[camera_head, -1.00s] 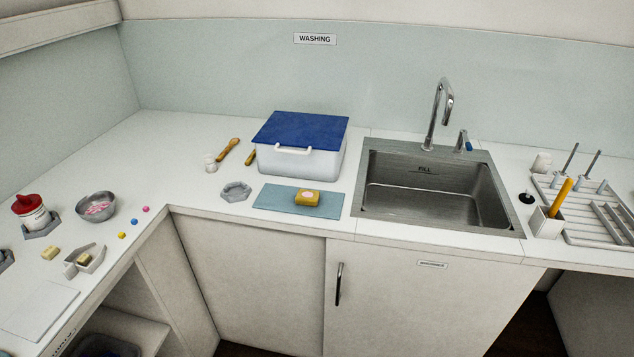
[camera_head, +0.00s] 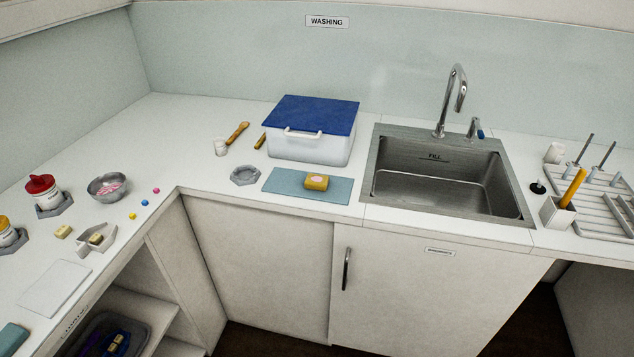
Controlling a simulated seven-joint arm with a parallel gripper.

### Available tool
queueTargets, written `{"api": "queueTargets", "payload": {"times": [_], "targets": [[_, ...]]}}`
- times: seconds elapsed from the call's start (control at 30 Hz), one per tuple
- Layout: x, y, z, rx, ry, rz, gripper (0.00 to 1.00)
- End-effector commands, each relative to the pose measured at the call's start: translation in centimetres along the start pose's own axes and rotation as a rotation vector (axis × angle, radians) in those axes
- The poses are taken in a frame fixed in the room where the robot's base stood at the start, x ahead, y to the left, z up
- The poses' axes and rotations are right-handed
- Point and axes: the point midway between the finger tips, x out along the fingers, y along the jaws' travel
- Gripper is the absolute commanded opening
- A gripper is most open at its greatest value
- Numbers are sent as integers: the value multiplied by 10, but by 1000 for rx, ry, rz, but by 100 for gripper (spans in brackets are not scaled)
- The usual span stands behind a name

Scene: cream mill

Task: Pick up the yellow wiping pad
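The yellow wiping pad (camera_head: 316,182) is a small block with a pinkish patch on top. It lies flat on a blue-grey mat (camera_head: 283,184) on the counter, in front of the white box with the blue lid and left of the sink. Nothing covers it. My gripper is not in the head view.
The white box with a blue lid (camera_head: 310,146) stands behind the mat. The sink (camera_head: 441,187) with its tall tap is to the right. A grey hexagonal dish (camera_head: 245,175) sits left of the mat. A metal bowl (camera_head: 108,187) and red-lidded jar (camera_head: 44,195) stand farther left.

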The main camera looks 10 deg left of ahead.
Motion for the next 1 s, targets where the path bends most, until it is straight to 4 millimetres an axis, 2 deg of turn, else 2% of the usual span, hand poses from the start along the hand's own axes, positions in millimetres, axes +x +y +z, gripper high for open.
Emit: {"api": "queueTargets", "payload": {"times": [0.3,0.77,1.0], "targets": [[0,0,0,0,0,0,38],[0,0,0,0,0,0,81],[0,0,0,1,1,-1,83]]}}
